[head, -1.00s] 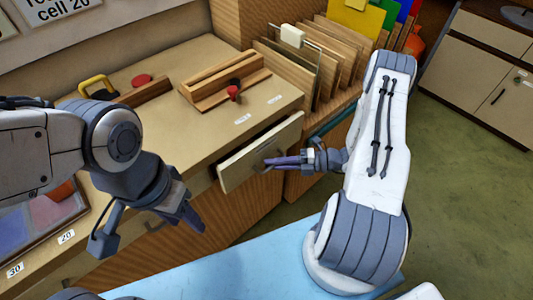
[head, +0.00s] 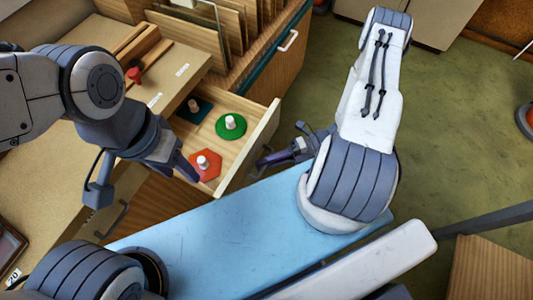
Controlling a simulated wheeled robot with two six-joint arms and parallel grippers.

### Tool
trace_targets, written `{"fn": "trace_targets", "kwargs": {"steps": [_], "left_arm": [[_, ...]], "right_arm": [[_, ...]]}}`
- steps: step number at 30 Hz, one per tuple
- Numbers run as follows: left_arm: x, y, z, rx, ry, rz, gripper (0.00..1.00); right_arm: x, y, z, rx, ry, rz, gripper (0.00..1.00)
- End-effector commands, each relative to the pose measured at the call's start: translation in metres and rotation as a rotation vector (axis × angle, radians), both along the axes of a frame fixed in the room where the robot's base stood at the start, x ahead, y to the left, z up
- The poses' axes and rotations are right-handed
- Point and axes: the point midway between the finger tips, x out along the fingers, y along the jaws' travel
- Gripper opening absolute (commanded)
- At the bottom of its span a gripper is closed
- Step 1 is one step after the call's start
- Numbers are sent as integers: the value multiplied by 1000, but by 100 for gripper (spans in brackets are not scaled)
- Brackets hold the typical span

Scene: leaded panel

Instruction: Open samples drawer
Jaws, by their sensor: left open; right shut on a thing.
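The samples drawer (head: 254,142) is pulled out of the wooden bench.
A wooden rack with upright panels (head: 232,30) stands behind the drawer. A cabinet with a white handle (head: 288,40) is beside it. A pale blue surface (head: 200,238) lies in front. Green floor (head: 440,120) is open at the right.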

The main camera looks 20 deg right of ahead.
Motion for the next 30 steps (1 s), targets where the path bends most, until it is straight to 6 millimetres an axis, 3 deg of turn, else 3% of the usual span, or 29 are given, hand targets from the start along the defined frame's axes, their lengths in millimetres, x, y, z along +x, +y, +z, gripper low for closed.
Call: {"fn": "trace_targets", "kwargs": {"steps": [14, 15, 16, 26, 30], "left_arm": [[0, 0, 0, 0, 0, 0, 50], [0, 0, 0, 0, 0, 0, 50], [0, 0, 0, 0, 0, 0, 50], [0, 0, 0, 0, 0, 0, 50], [0, 0, -4, 0, 0, 0, 50]], "right_arm": [[-3, 2, 0, -1, -1, 13, 0], [-3, 2, 0, -1, -1, 13, 22], [-3, 2, 0, -1, 0, 12, 27], [-3, -1, 0, -1, -2, 9, 27], [-3, -17, 1, -3, -5, 5, 27]]}}
